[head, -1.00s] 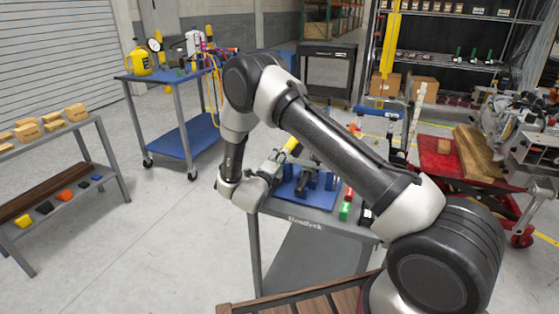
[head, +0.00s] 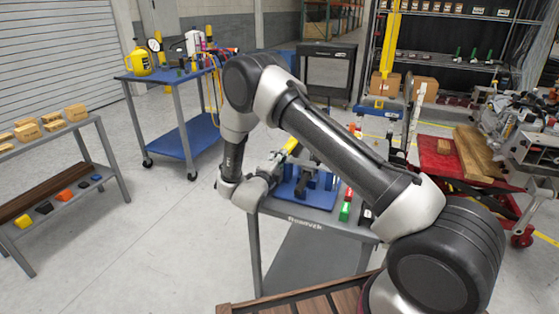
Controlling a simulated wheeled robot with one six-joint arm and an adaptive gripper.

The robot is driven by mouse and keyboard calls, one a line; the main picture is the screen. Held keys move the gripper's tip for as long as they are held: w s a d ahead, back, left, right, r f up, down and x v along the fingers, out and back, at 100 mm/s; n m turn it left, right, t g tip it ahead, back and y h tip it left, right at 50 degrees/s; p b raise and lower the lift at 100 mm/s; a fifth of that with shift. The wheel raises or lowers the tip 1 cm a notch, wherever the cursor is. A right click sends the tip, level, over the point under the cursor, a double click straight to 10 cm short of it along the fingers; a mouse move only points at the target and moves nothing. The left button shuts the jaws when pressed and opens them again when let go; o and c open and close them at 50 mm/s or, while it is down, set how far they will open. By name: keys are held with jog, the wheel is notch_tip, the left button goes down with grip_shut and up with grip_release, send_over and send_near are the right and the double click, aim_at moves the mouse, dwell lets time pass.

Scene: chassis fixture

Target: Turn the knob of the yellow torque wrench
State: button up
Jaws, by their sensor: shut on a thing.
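The yellow torque wrench (head: 290,146) shows as a short yellow piece at the far side of the blue fixture plate on the grey cart. My gripper (head: 277,161) reaches in from the left and is shut at the near end of the yellow piece. The knob and the fingertips are too small and too covered to make out clearly. The blue fixture (head: 314,193) with dark upright blocks is just right of my gripper, partly hidden behind my arm.
The grey cart (head: 285,212) also carries a green block (head: 344,211) at its right side. A shelf table (head: 60,137) with wooden blocks stands left. A blue cart (head: 165,75) stands behind. A red lift table (head: 440,165) is at right. Open floor lies left of the grey cart.

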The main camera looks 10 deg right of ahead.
jog(key=o, duration=1)
jog(key=v, duration=1.2)
